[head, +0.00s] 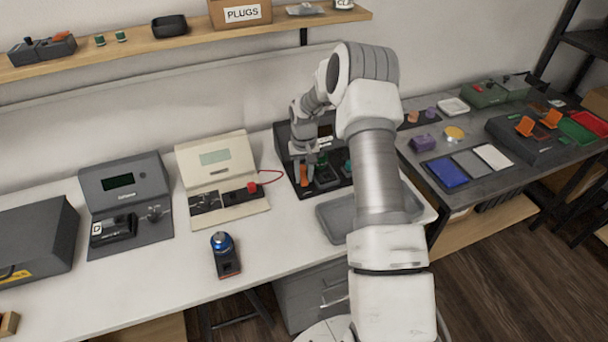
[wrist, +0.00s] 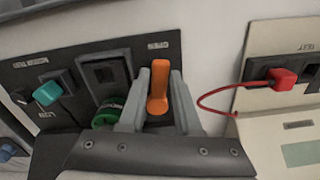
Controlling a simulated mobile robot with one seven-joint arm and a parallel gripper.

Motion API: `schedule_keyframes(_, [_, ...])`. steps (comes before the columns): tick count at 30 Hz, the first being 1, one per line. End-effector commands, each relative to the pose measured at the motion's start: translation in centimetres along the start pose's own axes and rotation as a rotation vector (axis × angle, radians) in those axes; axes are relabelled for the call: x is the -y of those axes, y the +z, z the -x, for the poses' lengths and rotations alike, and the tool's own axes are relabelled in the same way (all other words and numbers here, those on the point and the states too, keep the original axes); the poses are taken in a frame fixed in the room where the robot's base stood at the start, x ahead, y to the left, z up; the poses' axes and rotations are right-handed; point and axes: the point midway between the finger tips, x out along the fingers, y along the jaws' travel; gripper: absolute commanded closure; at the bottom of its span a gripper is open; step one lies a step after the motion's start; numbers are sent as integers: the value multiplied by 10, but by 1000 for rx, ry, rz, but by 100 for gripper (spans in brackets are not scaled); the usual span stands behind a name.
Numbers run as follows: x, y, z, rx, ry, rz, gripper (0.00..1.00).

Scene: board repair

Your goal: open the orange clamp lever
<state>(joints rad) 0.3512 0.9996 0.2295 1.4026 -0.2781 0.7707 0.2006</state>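The orange clamp lever (wrist: 158,88) stands up from a dark panel in the middle of the wrist view. In the head view it shows as a small orange piece (head: 304,178) under my gripper (head: 305,158). In the wrist view my gripper (wrist: 160,85) has one grey finger on each side of the lever, with a narrow dark gap beside it. The fingers look open around the lever. Contact cannot be made out, and the lever's base is hidden by my gripper.
A teal knob (wrist: 47,93) and a green round part (wrist: 108,112) are on the same panel, left of the lever. A red plug (wrist: 283,77) with a red cable lies to the right. In the head view, a grey tray (head: 332,222) sits in front of the panel.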

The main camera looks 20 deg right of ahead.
Motion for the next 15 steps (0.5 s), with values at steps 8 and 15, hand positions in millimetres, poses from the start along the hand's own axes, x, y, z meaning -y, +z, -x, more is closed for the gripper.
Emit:
schedule_keyframes(8, [0, 0, 0, 0, 0, 0, 100])
schedule_keyframes(15, [-2, 0, 0, -1, 0, 46, 100])
